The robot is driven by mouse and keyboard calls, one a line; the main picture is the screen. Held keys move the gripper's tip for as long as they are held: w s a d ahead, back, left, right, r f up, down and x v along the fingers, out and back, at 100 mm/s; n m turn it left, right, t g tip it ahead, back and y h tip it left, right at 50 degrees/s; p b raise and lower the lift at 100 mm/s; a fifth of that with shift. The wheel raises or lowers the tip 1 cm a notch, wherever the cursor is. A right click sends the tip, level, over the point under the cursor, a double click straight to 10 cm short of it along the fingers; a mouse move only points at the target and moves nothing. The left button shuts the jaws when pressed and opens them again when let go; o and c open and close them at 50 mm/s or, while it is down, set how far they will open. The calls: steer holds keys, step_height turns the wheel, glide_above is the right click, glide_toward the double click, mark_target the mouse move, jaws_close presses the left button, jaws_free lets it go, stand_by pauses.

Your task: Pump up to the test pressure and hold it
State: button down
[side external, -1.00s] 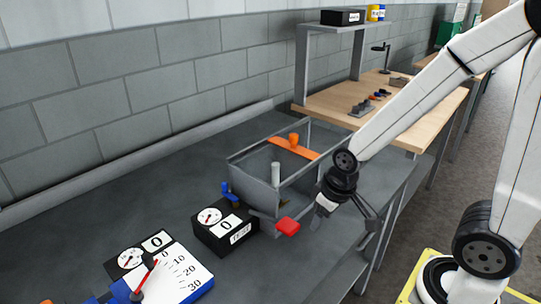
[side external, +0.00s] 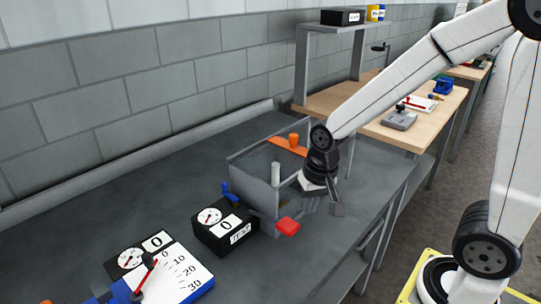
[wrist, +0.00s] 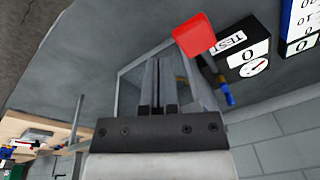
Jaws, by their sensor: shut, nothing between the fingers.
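A grey open-topped tank (side external: 262,190) stands on the dark bench, with a pale upright post (side external: 275,173) and an orange bar with a knob (side external: 290,143). A red pad (side external: 288,226) sticks out at its front corner. It also shows in the wrist view (wrist: 195,35). A blue valve handle (side external: 229,191) is beside the tank. The black TEST gauge box (side external: 213,236) reads 0. My gripper (side external: 337,209) is shut and empty, right of the tank and apart from the red pad. Its fingers show side by side in the wrist view (wrist: 158,85).
At the lower left stand a second gauge reading 0 (side external: 131,258) and a white 10-20-30 scale with a red pointer (side external: 180,272). A wooden bench with tools (side external: 370,125) lies behind. The dark bench's left part (side external: 80,215) is clear.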

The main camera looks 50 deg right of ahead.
mark_target(289, 222)
steer(key=shift+w+a+r+m+g+y, duration=0.15)
steer(key=shift+w+a+r+m+g, duration=0.4)
steer(key=shift+m, duration=0.85)
steer(key=shift+w+a+r+m+g+y, duration=0.1)
steer(key=shift+w+a+r+m, duration=0.1)
steer(key=shift+w+r+m, duration=0.75)
steer(key=shift+w+a+r+m+g+y, duration=0.25)
steer(key=shift+r+m, duration=0.6)
steer(key=shift+m, duration=1)
steer(key=shift+w+a, duration=0.1)
steer(key=shift+f, duration=0.1)
steer(key=shift+a+f, duration=0.15)
steer(key=shift+f, duration=1.5)
steer(key=shift+a+f, duration=0.15)
steer(key=shift+f, duration=1.6)
steer(key=shift+f, duration=0.15)
